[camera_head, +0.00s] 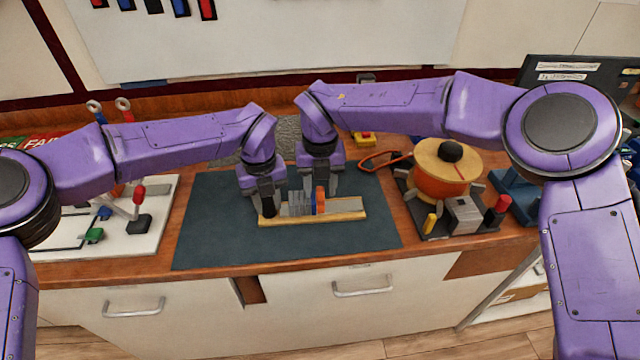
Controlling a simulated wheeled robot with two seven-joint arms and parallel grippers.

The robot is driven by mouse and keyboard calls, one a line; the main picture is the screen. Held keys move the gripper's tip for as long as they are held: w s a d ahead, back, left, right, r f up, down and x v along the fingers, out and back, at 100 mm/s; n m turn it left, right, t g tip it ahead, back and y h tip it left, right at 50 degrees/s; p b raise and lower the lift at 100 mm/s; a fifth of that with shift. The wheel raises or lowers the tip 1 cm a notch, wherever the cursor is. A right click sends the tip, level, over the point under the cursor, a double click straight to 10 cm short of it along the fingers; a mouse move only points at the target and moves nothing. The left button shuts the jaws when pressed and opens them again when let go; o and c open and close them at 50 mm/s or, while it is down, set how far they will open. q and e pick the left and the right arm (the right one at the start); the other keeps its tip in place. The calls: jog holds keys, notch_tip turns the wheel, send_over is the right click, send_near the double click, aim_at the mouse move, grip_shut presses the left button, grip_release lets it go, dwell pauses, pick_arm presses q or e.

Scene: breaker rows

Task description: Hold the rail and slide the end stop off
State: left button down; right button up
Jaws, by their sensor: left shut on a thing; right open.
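The rail (345,205) lies on a pale wooden base (345,216) on the dark mat. Grey blocks (297,203), a thin blue piece and an orange piece (320,201), which looks like the end stop, sit on it. The rail is bare to the right of the orange piece. My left gripper (267,208) is shut at the rail's left end, and its fingers hide that end. My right gripper (320,187) is open above the orange piece, with a finger to each side. Whether its fingers touch the piece I cannot tell.
The dark mat (210,230) is clear at left and in front. A white board with coloured parts (150,240) lies on the left. An orange drum device (445,178) stands on the right, with orange-handled pliers (385,158) and a yellow-red item (362,138) behind.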

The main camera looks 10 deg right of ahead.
grip_shut()
jog(key=d, duration=0.6)
jog(key=shift+d, duration=0.4)
pick_arm(q)
jog(key=shift+a, duration=0.2)
pick_arm(e)
jog(key=shift+a, duration=0.1)
grip_release()
jog(key=shift+s, duration=0.1)
